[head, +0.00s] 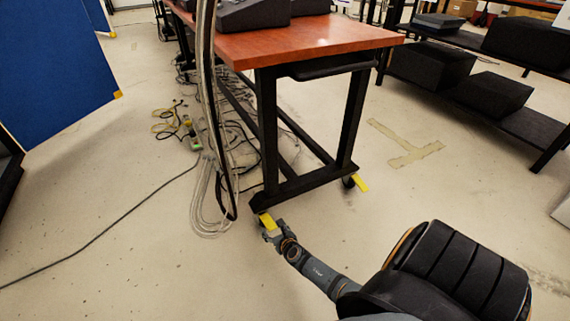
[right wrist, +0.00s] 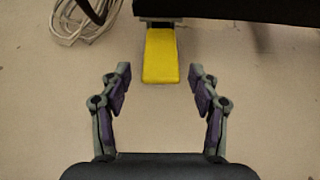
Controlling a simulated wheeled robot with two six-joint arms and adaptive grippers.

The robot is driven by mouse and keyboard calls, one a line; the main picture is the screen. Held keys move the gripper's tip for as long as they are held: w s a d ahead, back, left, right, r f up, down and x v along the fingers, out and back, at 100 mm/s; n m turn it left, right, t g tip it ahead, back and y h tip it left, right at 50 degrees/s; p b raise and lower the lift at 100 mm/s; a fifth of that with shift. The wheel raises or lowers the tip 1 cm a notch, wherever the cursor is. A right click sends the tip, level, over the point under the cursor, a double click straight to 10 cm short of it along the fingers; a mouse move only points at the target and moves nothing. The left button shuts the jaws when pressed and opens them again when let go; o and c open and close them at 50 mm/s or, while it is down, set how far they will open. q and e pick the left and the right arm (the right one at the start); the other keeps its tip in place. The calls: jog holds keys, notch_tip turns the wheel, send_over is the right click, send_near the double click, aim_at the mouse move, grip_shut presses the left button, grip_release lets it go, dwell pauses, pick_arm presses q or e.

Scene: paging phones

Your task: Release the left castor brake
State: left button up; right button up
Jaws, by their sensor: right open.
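The left castor brake is a yellow pedal (head: 266,221) at the foot of the table's left leg. In the right wrist view the yellow pedal (right wrist: 161,56) points toward me from under a dark frame bar. My right gripper (head: 270,234) is low by the floor at this pedal. In the right wrist view my right gripper (right wrist: 160,80) is open, its fingers either side of the pedal's near end with gaps on both sides. The right castor's yellow pedal (head: 360,184) shows at the right leg. My left gripper is not in view.
The wood-topped table (head: 310,42) stands on black legs. Cables (head: 212,200) hang and coil on the floor just left of the left castor. A blue panel (head: 55,70) stands at left, black shelves (head: 470,85) at right. The floor in front is mostly clear.

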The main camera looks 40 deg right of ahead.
jog(key=s+a, duration=0.2)
jog(key=s, duration=0.9)
jog(key=shift+a, duration=0.3)
jog(key=shift+s+f, duration=0.1)
